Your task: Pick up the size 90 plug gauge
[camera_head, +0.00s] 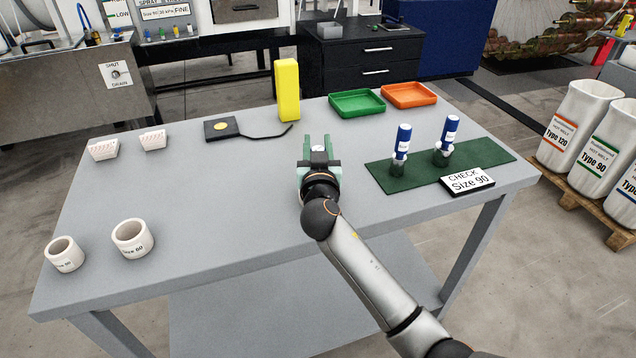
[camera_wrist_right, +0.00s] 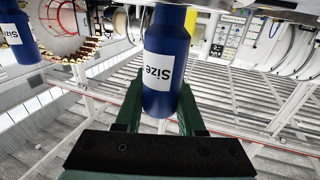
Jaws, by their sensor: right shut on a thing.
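My right gripper (camera_head: 318,145) is over the middle of the grey table, pointing away. It is shut on a blue plug gauge (camera_wrist_right: 165,65), whose blue handle shows between its green fingers in the right wrist view. The white label there reads "Size" upside down; I see no number. In the head view little of this gauge shows. Two other blue plug gauges, one left (camera_head: 403,140) and one right (camera_head: 449,132), stand on the dark green mat (camera_head: 385,178), right of the gripper. One more gauge (camera_wrist_right: 17,32) shows at the wrist view's left edge. My left gripper is not in view.
A sign (camera_head: 467,182) reads "CHECK Size 90" at the mat's front edge. Behind stand a yellow block (camera_head: 288,90), a green tray (camera_head: 357,103) and an orange tray (camera_head: 409,95). Two white cups (camera_head: 132,238) are front left. The table's centre left is clear.

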